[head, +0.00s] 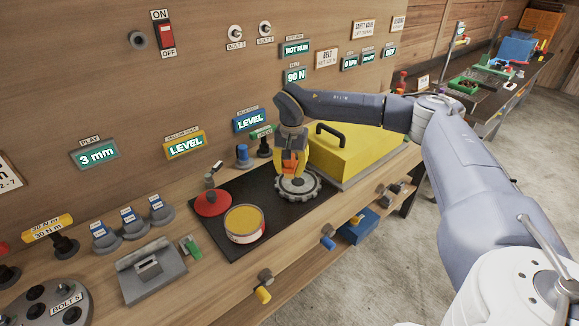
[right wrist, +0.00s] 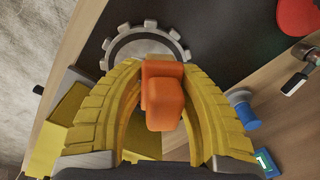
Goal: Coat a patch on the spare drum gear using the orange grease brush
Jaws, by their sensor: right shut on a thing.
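The spare drum gear (head: 306,191) is a grey toothed disc lying flat on the black mat. It also shows in the right wrist view (right wrist: 112,51), partly hidden behind the brush. My right gripper (head: 289,173) points down over the gear. Its yellow fingers are shut on the orange grease brush (right wrist: 163,95). The brush (head: 289,158) stands over the gear's far-left part; I cannot tell whether its tip touches. No grease coat can be made out on the gear. An open tin (head: 244,238) of yellow-brown grease stands left of the gear. My left gripper is not in view.
The red lid (head: 211,203) lies behind the tin on the black mat (head: 258,192). A yellow cover with a black handle (head: 345,158) stands close right of the gear. Blue and dark knobs (head: 243,156) stand behind.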

